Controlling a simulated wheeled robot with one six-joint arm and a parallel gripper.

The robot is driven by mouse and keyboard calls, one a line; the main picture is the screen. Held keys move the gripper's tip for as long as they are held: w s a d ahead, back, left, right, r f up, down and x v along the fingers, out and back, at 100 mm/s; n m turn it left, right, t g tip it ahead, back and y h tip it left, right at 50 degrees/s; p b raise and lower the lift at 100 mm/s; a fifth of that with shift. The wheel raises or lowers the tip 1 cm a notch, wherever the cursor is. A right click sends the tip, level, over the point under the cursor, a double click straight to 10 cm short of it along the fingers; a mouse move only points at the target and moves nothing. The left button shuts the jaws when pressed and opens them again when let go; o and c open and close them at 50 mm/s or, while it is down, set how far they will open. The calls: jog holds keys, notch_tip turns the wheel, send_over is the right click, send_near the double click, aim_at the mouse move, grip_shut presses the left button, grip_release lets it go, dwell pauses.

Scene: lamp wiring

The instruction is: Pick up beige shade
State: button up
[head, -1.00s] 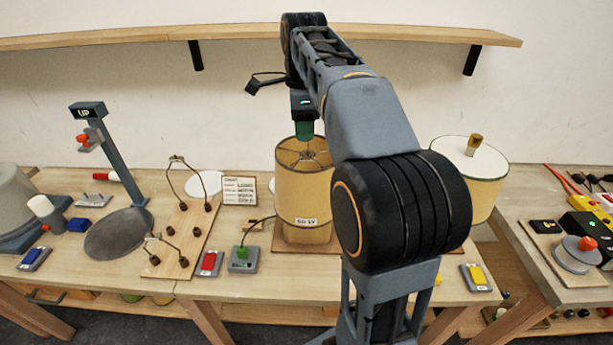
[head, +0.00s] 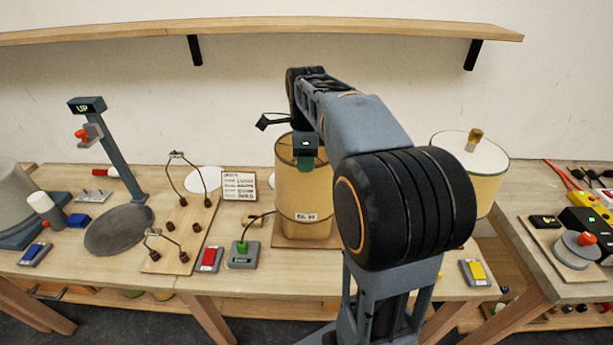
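A beige shade (head: 290,193), a tall drum with a dark rim and a small label low on its front, stands upright on a wooden board on the table. My gripper (head: 306,162) is at the shade's open top, coming down from above. Its green part overlaps the rim and upper wall; my arm partly covers the shade's right side. The fingertips are too small and hidden to tell whether they are open or touch the shade. A second, paler drum shade (head: 483,190) with a white top and wooden knob stands to the right, behind my arm.
A black-and-grey stand marked UP (head: 115,150) rises at the left beside a dark round plate (head: 118,230). Wire frames stand on a wooden board (head: 165,262). A red block (head: 208,259), a green-buttoned box (head: 243,254) and a yellow block (head: 477,273) lie near the front edge.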

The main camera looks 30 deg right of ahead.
aim_at(307, 174)
jog(key=shift+f, duration=1.2)
grip_shut()
